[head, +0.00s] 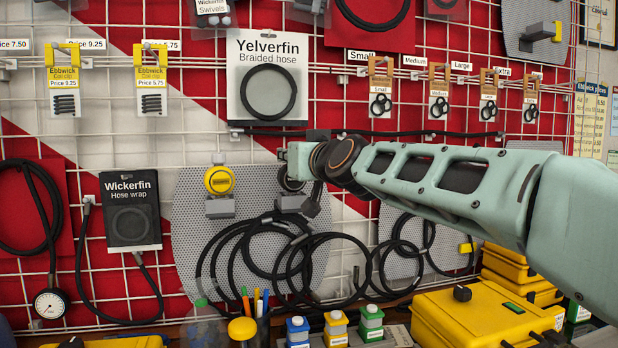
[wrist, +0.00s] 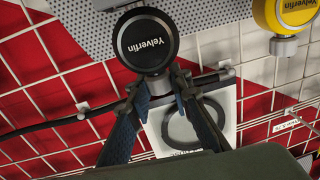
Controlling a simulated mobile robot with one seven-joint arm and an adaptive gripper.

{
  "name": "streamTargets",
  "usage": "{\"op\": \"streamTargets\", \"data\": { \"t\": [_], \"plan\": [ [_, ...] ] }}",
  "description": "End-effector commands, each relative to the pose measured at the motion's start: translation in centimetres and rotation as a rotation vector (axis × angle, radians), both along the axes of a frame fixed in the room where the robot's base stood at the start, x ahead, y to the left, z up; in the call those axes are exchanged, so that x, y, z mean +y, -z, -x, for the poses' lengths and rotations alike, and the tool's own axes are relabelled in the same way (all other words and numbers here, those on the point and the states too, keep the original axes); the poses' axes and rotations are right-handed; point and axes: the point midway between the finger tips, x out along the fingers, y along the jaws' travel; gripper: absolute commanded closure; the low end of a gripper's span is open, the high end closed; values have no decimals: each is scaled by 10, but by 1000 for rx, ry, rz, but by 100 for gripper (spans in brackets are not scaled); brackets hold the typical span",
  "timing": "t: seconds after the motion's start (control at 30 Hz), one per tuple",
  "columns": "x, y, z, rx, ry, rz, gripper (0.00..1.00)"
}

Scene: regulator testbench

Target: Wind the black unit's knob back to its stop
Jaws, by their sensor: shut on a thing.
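The black unit (wrist: 148,40) shows its round Yelverfin face at the top of the wrist view, which is turned upside down. Its knob (wrist: 154,84) sits under that face, between the two fingers of my gripper (wrist: 156,92). My gripper is shut on the knob, one finger on each side. In the head view the black unit (head: 291,182) is on the grey perforated panel, partly covered by my wrist. My gripper (head: 290,156) reaches it from the right at the unit's top; the knob is hidden there. I cannot read the knob's turn angle.
A yellow unit (head: 219,181) with a pale knob stands left of the black one. Black hose coils (head: 270,250) hang below. A braided hose card (head: 267,75) hangs above. Pens, small bottles (head: 337,328) and yellow cases (head: 470,315) stand below.

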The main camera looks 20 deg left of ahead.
Motion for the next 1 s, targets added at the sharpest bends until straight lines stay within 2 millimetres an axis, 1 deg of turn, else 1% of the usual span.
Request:
{"op": "streamTargets", "data": {
  "t": [0.03,0.57,1.0],
  "plan": [
    [-3,9,-4,2,-13,-3,100],
    [-1,5,-3,2,-235,-3,100],
    [0,-2,-2,3,-472,-3,100]
  ]
}}
